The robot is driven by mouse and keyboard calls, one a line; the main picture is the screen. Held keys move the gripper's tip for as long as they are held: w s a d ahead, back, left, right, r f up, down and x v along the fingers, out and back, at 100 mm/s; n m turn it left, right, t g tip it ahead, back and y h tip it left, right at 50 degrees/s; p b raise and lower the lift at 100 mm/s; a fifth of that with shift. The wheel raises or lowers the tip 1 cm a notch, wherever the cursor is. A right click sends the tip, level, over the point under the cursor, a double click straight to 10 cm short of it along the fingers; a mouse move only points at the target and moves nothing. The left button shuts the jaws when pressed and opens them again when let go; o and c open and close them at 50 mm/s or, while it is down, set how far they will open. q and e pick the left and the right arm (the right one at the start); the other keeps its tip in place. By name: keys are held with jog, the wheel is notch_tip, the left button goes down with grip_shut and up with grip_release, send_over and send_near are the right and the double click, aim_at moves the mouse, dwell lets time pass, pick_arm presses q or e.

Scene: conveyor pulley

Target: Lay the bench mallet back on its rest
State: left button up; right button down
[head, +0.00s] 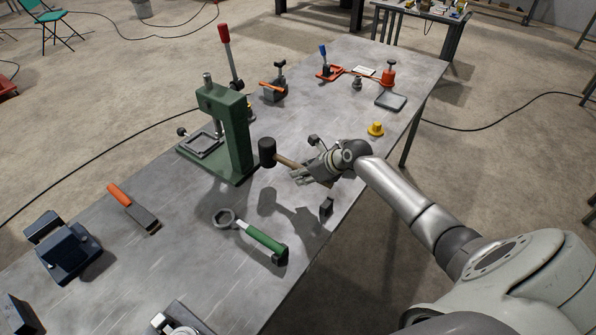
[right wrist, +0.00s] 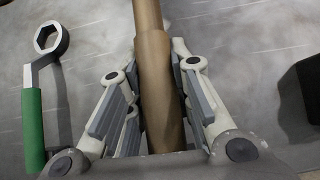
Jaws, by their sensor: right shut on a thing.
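The bench mallet (head: 267,152) has a black head and a wooden handle. My right gripper (head: 303,174) is shut on its handle, with the head out to the left beside the green press. Its shadow on the bench is apart from it, so it is held above the top. In the right wrist view the wooden handle (right wrist: 155,75) runs between the fingers of my right gripper (right wrist: 152,85). A small dark block (head: 326,208) stands on the bench just below the gripper; I cannot tell if it is part of the rest. My left gripper is not in view.
A green press (head: 238,135) stands behind the mallet. A green-handled ring wrench (head: 262,238) lies in front, and an orange-handled brush (head: 135,208) lies left. A yellow part (head: 376,128) sits near the right edge of the metal bench (head: 320,95). A dark vise (head: 65,250) is far left.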

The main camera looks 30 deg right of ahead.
jog(key=shift+s+d+r, duration=0.15)
jog(key=shift+s+r, duration=0.15)
jog(key=shift+w+p, duration=0.1)
jog(key=shift+p, duration=0.45)
jog(key=shift+w+r+p, duration=0.1)
jog(key=shift+p, duration=0.35)
notch_tip(320, 180, down, 5)
jog(key=b, duration=0.2)
jog(key=shift+r+b, duration=0.2)
jog(key=shift+b, duration=0.1)
jog(key=shift+f, duration=0.6)
jog(key=shift+f+b, duration=0.25)
jog(key=shift+b, duration=0.15)
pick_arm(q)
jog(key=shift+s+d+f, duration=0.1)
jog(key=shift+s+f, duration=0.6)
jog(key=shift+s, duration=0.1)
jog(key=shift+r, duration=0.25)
